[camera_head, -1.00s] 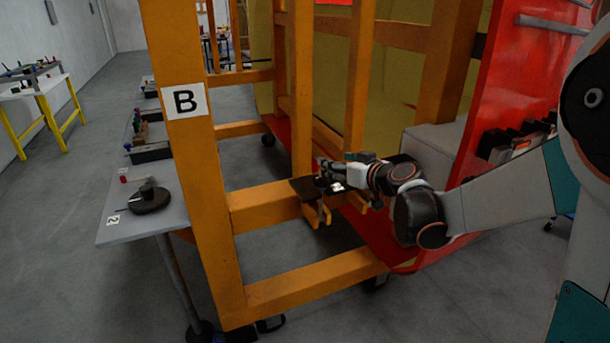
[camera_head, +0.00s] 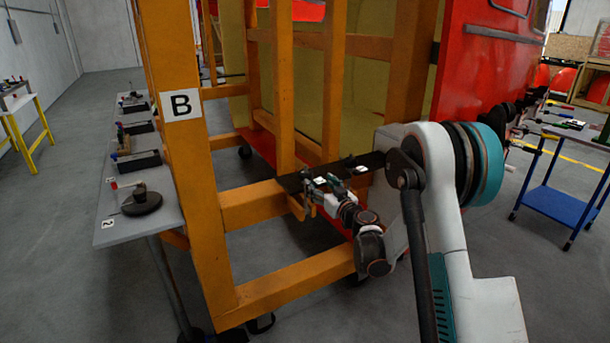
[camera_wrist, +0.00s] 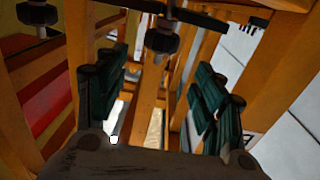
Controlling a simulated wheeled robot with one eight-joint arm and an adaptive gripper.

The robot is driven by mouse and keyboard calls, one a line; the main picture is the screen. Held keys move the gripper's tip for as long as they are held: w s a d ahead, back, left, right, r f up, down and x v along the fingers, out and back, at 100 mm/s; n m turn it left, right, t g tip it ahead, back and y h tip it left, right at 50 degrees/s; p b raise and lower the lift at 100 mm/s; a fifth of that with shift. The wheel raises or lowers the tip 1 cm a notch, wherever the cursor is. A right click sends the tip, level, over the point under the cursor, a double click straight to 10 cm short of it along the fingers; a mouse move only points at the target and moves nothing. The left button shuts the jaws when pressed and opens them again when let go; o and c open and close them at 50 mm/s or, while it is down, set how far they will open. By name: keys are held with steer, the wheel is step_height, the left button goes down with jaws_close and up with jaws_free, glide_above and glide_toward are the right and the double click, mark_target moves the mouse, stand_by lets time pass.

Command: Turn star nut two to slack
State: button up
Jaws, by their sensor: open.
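In the wrist view, a dark knobbed star nut (camera_wrist: 161,40) hangs on a threaded stem at top centre, just beyond and between my open fingers. A second dark star nut (camera_wrist: 37,13) shows at the top left, partly cut by the frame. I cannot tell by any readable number which is nut two. My gripper (camera_wrist: 158,85) has its green-padded fingers spread, with nothing between them. In the head view, my gripper (camera_head: 312,190) is beside the dark clamp bar (camera_head: 290,183) on the orange frame; the nuts are too small to make out there.
Orange posts and beams (camera_head: 262,198) of the frame marked B surround the gripper closely. A grey side table (camera_head: 160,222) stands at left, with a round black item (camera_head: 142,204). A blue cart (camera_head: 560,205) stands at right.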

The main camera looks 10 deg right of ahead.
mark_target(309, 175)
steer(key=b+x, duration=0.2)
steer(key=x, duration=0.9)
steer(key=shift+a, duration=0.1)
steer(key=c, duration=1.1)
